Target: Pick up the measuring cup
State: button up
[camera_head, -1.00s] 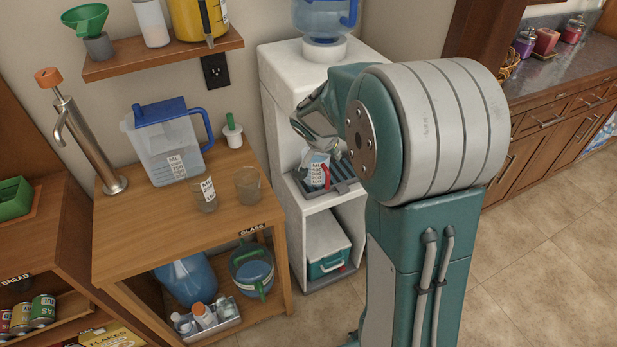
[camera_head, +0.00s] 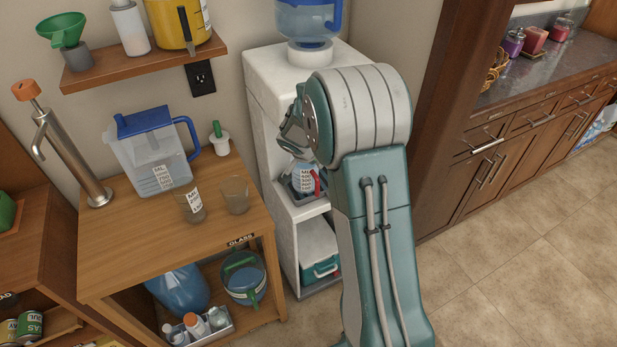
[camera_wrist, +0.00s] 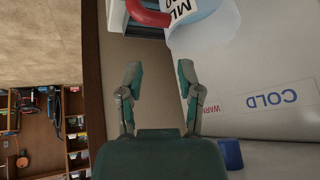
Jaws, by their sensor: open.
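A clear measuring cup (camera_head: 303,179) with a white ML label and a red handle stands on the drip tray in the white water dispenser's (camera_head: 262,130) bay. In the wrist view its labelled side (camera_wrist: 203,22) and red handle (camera_wrist: 148,13) show at the top edge, with most of the cup cut off. My gripper (camera_wrist: 160,78) is open, with its two fingers apart and nothing between them. The cup appears beyond the fingertips, not between them. In the head view my gripper (camera_head: 293,135) is partly hidden by my arm, at the dispenser's bay above the cup.
A wooden table (camera_head: 130,240) left of the dispenser holds a blue-lidded pitcher (camera_head: 155,155), a labelled glass (camera_head: 190,204) and another glass (camera_head: 236,196). A blue tap (camera_wrist: 231,153) shows near the gripper. Open floor (camera_head: 520,240) lies at right.

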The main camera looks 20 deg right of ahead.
aim_at(308, 177)
jog(key=x, duration=0.5)
jog(key=shift+a+f, duration=0.15)
jog(key=shift+a, duration=0.2)
jog(key=x, duration=0.4)
jog(key=shift+w+f, duration=0.25)
jog(key=shift+a, duration=0.1)
jog(key=shift+c, duration=0.3)
jog(key=shift+r, duration=0.1)
grip_shut()
